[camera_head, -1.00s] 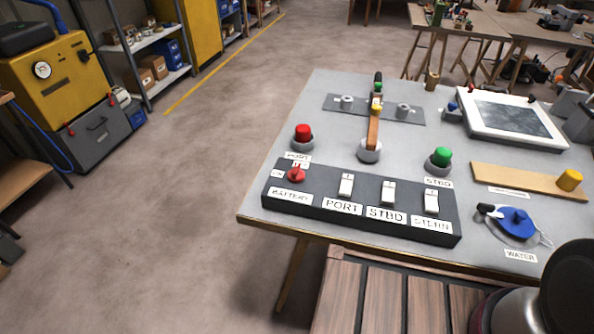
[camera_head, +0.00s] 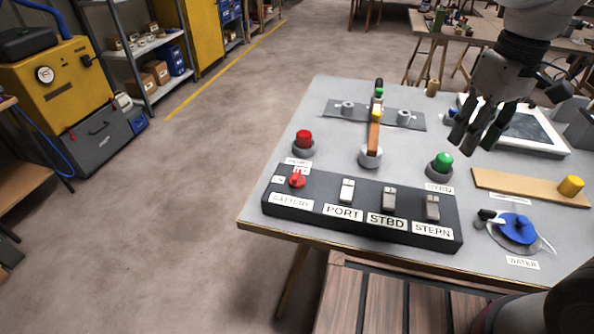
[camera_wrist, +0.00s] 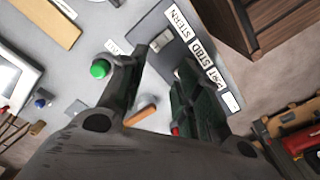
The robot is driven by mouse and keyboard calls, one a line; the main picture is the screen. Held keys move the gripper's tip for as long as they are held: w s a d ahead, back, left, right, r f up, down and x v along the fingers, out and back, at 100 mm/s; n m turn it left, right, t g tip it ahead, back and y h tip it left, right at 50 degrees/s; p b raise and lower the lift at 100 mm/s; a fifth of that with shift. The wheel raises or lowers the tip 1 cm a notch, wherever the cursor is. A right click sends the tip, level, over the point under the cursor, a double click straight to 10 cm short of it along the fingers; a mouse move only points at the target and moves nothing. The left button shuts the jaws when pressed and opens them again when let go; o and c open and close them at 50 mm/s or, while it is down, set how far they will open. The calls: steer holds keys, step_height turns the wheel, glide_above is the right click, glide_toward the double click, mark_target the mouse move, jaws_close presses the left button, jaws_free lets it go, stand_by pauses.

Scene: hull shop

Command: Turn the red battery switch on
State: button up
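The red battery switch (camera_head: 297,180) is a small rotary knob at the left end of a dark switch panel (camera_head: 361,230), above a BATTERY label (camera_head: 291,201). Its exact pointing direction is too small to read. My gripper (camera_head: 476,143) hangs above the right part of the bench, up and right of the green button, well apart from the knob. Its fingers are spread with nothing between them. In the wrist view my gripper (camera_wrist: 163,58) shows a gap between the fingers, over the panel's labelled side. The battery switch is not clearly visible there.
Rocker switches PORT (camera_head: 347,190), STBD (camera_head: 389,199) and STERN (camera_head: 432,208) share the panel. A red button (camera_head: 304,140), a green button (camera_head: 442,162) and an orange-handled lever (camera_head: 374,138) stand behind it. A blue water valve (camera_head: 517,228) is at right. Floor left of the bench is clear.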

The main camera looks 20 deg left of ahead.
steer(key=a+f, duration=0.4)
steer(key=a, duration=0.9)
steer(key=m, duration=0.5)
glide_above(296, 175)
step_height(296, 175, down, 5)
steer(key=shift+f, duration=0.1)
steer(key=shift+f+m, duration=0.15)
steer(key=shift+m, duration=0.75)
step_height(296, 175, down, 8)
steer(key=shift+r, duration=0.25)
jaws_close()
